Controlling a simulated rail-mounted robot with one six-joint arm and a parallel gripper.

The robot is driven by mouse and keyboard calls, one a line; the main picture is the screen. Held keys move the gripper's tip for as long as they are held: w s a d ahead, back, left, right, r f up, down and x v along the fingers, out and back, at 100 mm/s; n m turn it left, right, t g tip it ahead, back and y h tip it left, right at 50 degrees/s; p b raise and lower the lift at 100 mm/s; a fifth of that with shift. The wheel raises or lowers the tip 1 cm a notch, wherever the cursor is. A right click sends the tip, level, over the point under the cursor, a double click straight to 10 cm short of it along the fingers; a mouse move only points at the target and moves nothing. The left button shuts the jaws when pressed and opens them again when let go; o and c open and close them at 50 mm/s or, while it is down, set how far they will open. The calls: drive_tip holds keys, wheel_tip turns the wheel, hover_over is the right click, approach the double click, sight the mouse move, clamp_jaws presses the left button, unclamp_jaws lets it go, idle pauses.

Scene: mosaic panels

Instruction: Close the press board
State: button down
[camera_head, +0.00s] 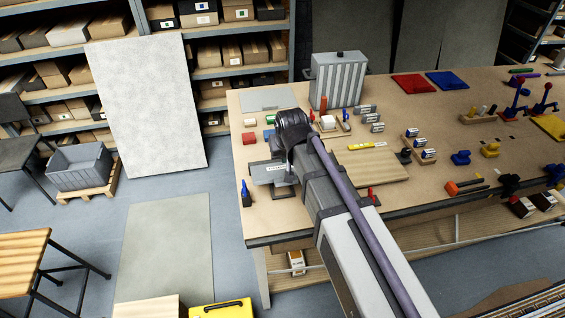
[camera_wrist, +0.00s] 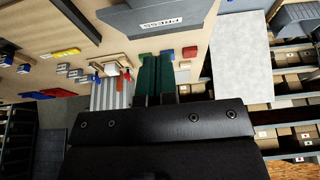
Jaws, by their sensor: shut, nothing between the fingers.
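The press board is a grey plate (camera_head: 268,176) with a white label, near the left front of the workbench. A dark base (camera_head: 284,193) shows partly beneath it. The plate seems to stand off from the base, but I cannot tell its exact angle. In the wrist view the grey plate (camera_wrist: 185,17) with its PRESS label is at the top, just beyond my fingers. My gripper (camera_wrist: 157,58) has two green fingers, shut and empty, pointing toward the plate with a visible gap. In the head view, my arm and wrist cover part of the plate's right side and hide the fingertips.
A blue-handled tool (camera_head: 246,192) stands left of the plate. Red (camera_head: 249,138) and white (camera_head: 250,123) blocks lie behind it. A ribbed grey container (camera_head: 337,82) stands at the back, and a wooden board (camera_head: 372,165) lies to the right. Bare bench lies in front of the plate.

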drive_tip(key=b, duration=0.9)
hover_over(284, 184)
drive_tip(key=w, duration=0.2)
drive_tip(key=f, duration=0.9)
drive_tip(key=shift+a+f, duration=0.25)
drive_tip(key=shift+f, duration=0.05)
drive_tip(key=shift+s+d+f+b, duration=0.25)
drive_tip(key=shift+s+f+b, duration=0.5)
drive_tip(key=shift+s+f, duration=0.3)
